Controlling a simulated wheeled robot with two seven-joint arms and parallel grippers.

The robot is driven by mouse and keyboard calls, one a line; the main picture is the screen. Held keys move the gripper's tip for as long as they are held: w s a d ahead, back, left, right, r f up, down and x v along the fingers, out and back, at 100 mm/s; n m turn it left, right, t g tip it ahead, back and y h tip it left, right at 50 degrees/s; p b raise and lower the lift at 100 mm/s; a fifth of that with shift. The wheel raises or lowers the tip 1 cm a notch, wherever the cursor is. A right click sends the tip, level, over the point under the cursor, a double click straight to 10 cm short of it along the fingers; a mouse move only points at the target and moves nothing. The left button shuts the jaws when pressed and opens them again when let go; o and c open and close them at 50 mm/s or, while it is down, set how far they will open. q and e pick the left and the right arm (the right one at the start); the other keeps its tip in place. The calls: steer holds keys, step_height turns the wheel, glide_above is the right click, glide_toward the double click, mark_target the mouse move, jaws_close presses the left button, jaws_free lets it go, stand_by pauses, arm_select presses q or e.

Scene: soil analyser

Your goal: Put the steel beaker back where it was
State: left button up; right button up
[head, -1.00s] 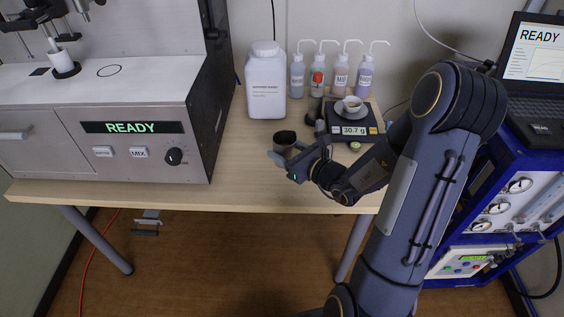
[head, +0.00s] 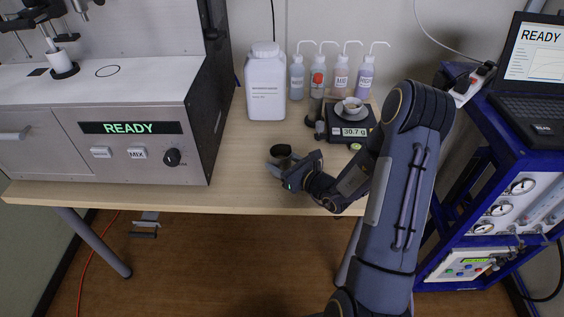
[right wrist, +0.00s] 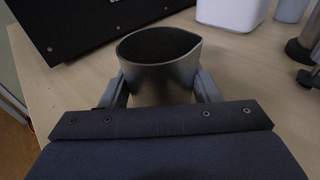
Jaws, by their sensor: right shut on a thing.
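The steel beaker (head: 281,151) is a small dark-mouthed metal cup near the front of the wooden table, right of the analyser. My right gripper (head: 281,164) is shut on it, and in the right wrist view the fingers press on either side of the beaker (right wrist: 160,72). The beaker looks upright; I cannot tell whether its base touches the table. My left gripper is not in view.
The analyser (head: 150,160) fills the left, reading READY. A white jar (head: 266,90), several wash bottles (head: 340,78), a red-topped tool (head: 318,82) and a scale (head: 354,132) reading 30.7 g stand behind the beaker. Bare tabletop (head: 235,150) lies left of it. The laptop cart (head: 500,150) is at right.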

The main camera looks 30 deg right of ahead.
steer(key=o, duration=1.1)
steer(key=shift+f, duration=0.1)
